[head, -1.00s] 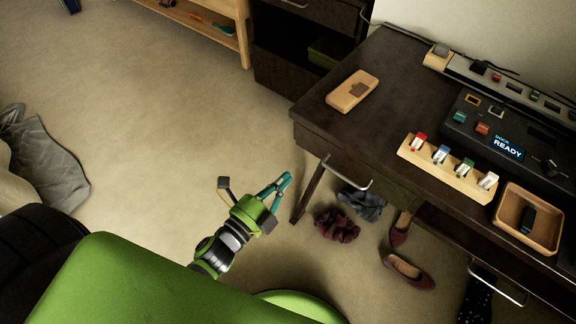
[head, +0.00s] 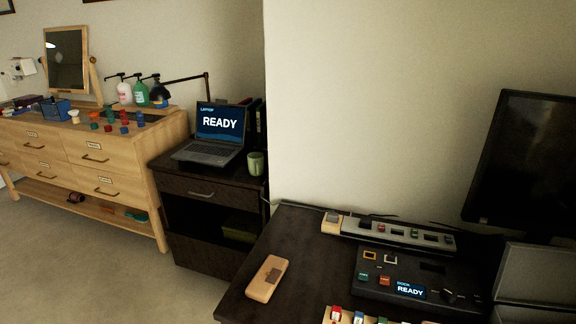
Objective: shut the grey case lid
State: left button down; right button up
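No grey case or case lid can be made out in the head view now. Neither of my grippers shows in it.
A dark desk (head: 262,250) fills the lower right, with a tan box (head: 267,278), a black dock (head: 415,276) and a power strip (head: 398,233) on it. A dark cabinet (head: 200,225) bears a laptop (head: 216,135). A wooden dresser (head: 120,175) stands left. Floor (head: 70,260) is clear at lower left.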

aim_at(535, 275)
jog(key=k+z, duration=0.15)
jog(key=z, duration=1.45)
